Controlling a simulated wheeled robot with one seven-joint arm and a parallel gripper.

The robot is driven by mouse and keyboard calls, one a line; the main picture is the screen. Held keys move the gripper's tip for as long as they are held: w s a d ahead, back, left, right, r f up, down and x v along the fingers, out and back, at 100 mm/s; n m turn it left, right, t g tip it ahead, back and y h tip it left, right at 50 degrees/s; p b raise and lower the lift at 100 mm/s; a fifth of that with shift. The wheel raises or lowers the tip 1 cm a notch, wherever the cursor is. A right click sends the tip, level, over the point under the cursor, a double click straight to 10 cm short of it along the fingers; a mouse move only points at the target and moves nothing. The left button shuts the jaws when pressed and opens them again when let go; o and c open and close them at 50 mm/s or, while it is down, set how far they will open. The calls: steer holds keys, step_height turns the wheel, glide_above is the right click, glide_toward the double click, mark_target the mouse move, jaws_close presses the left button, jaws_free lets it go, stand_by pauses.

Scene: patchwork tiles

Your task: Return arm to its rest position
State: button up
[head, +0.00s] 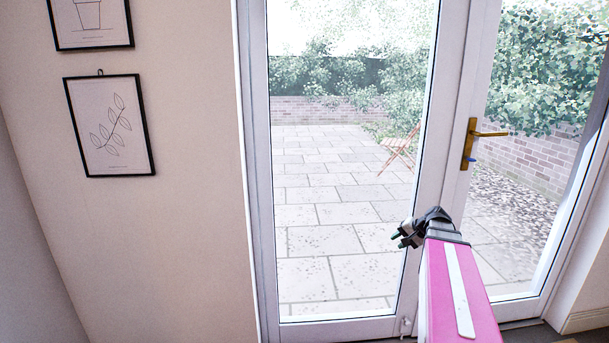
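My arm, a pink link with a white stripe, reaches up from the bottom right of the head view. My gripper (406,236) is the dark end piece at the arm's tip, pointing left in front of the glass door's frame. It looks small and partly hidden by its own wrist, so I cannot tell whether the fingers are open or shut. No held object shows at it.
White-framed glass doors (451,120) stand in front, with a brass handle (469,143) above and right of my gripper. A paved patio (330,215) shows through the glass. A cream wall (190,200) with framed pictures (109,126) is on the left.

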steer(key=s+a+f+n+g+h, duration=0.5)
steer(key=s+a+f+n+h, duration=0.1)
steer(key=s+a+f, duration=0.7)
steer(key=s+a, duration=0.2)
steer(key=a, duration=0.1)
steer(key=shift+f+n, duration=0.3)
steer(key=shift+n, duration=0.1)
steer(key=shift+a, duration=0.1)
